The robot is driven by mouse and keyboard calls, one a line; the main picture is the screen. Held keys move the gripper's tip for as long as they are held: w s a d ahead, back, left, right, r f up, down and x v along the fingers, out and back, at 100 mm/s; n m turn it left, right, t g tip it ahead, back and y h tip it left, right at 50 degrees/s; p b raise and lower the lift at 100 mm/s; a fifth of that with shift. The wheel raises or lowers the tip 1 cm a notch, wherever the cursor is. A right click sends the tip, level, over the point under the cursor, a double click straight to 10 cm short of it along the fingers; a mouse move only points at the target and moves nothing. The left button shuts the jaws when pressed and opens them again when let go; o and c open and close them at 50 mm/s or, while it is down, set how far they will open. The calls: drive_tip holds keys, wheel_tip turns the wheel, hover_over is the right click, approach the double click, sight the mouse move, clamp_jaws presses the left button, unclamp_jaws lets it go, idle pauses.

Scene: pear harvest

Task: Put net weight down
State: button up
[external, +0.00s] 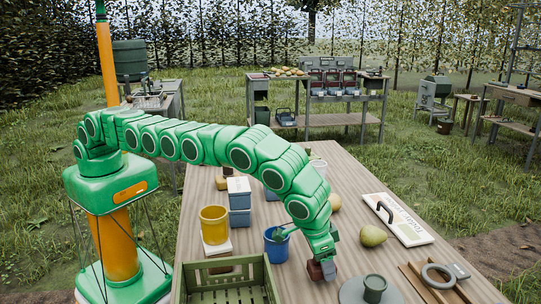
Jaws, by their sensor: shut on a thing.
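My gripper (327,262) points down over the near middle of the wooden table (365,190). It is shut on a small dark reddish-brown block, which I take to be the net weight (315,271). The block is low, close to the tabletop; I cannot tell whether it touches. The fingers and part of the block are hard to make out at this size.
A green crate (228,274) and a blue cup (277,246) are left of my gripper. A grey round plate with a dark cup (375,285) is close on the right. A pear (373,236), a white sign board (399,219) and a grey ring (438,276) lie farther right.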

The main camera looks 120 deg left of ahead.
drive_tip(key=shift+r, duration=0.45)
drive_tip(key=shift+s+r, duration=0.1)
drive_tip(key=shift+s+r, duration=0.1)
drive_tip(key=shift+s+r, duration=0.2)
drive_tip(key=shift+r, duration=0.2)
drive_tip(key=shift+s+r, duration=1.3)
drive_tip(key=shift+r, duration=0.05)
drive_tip(key=shift+s+r, duration=3)
drive_tip(key=shift+s, duration=2.15)
drive_tip(key=w+d+f+m+h, duration=0.1)
drive_tip(key=w+d+f+m, duration=0.25)
drive_tip(key=w+d, duration=0.45)
drive_tip(key=shift+m+t, duration=0.4)
drive_tip(key=shift+m, duration=0.05)
drive_tip(key=shift+s+a+x, duration=0.15)
drive_tip(key=shift+a+x, duration=0.05)
drive_tip(key=shift+x, duration=1.35)
drive_tip(key=shift+s+a+x, duration=0.1)
drive_tip(key=shift+a+x, duration=0.1)
drive_tip(key=shift+x, duration=1.4)
drive_tip(key=shift+s+a+x, duration=0.15)
drive_tip(key=shift+a+x, duration=0.05)
drive_tip(key=shift+x, duration=1.35)
